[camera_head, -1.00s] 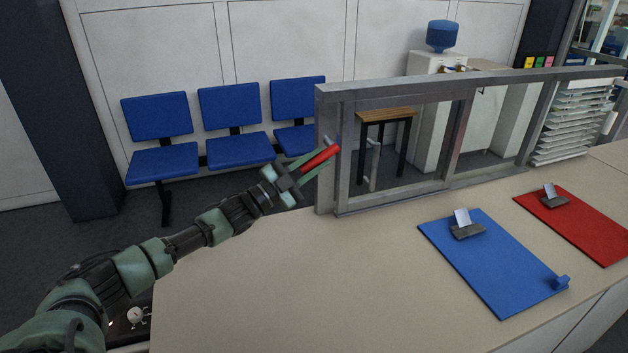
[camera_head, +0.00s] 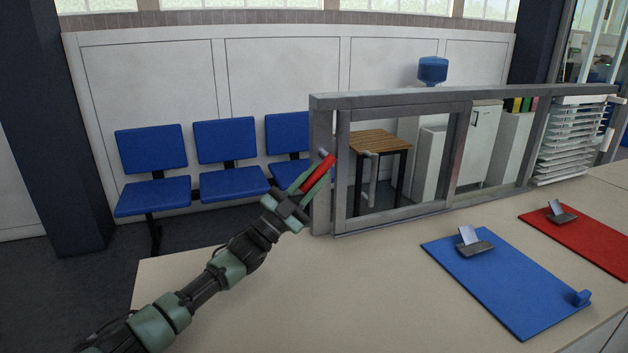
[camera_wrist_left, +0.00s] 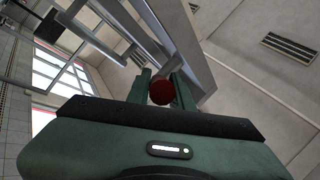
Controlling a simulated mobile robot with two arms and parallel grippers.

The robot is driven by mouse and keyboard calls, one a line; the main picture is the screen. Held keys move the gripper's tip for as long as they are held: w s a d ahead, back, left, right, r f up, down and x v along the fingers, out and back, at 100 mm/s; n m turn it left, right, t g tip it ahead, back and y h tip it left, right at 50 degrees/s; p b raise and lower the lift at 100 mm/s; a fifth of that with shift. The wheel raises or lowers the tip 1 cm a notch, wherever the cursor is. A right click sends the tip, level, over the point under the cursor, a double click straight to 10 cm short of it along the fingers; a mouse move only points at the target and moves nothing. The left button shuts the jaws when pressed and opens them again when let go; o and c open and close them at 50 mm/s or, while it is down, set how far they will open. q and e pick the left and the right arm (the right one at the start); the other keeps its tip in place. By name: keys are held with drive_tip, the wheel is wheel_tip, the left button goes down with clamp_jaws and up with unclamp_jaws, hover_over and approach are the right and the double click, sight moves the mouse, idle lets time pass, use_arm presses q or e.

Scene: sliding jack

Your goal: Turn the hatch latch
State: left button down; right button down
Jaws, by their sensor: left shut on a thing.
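The hatch latch has a red handle (camera_head: 319,173) at the left post of the grey hatch frame (camera_head: 321,130). The handle slants up to the right in the head view. My left gripper (camera_head: 313,180) is shut on this red handle, its green fingers lying along both sides. In the left wrist view the red handle (camera_wrist_left: 161,92) shows as a round dark red end between the two fingers. The latch's pivot is mostly hidden by the handle and fingers. My right gripper is not in view.
A sliding pane with a grey upright handle (camera_head: 367,180) sits in the frame. The counter (camera_head: 250,300) is bare in front of my left arm. A blue clipboard (camera_head: 500,285) and a red clipboard (camera_head: 590,245) lie to the right. Blue chairs (camera_head: 228,160) stand behind.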

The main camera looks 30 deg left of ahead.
sight(304, 188)
use_arm(q)
drive_tip(key=c, duration=1.3)
unclamp_jaws()
drive_tip(key=shift+o, duration=0.2)
drive_tip(key=shift+s+a+f, duration=0.1)
drive_tip(key=shift+s+f, duration=0.15)
drive_tip(key=v, duration=0.5)
drive_tip(key=shift+r, duration=0.2)
drive_tip(key=s+a+p, duration=0.4)
drive_tip(key=s+p, duration=0.1)
drive_tip(key=s, duration=0.5)
drive_tip(key=shift+s+a, duration=0.2)
drive_tip(key=shift+a, duration=0.1)
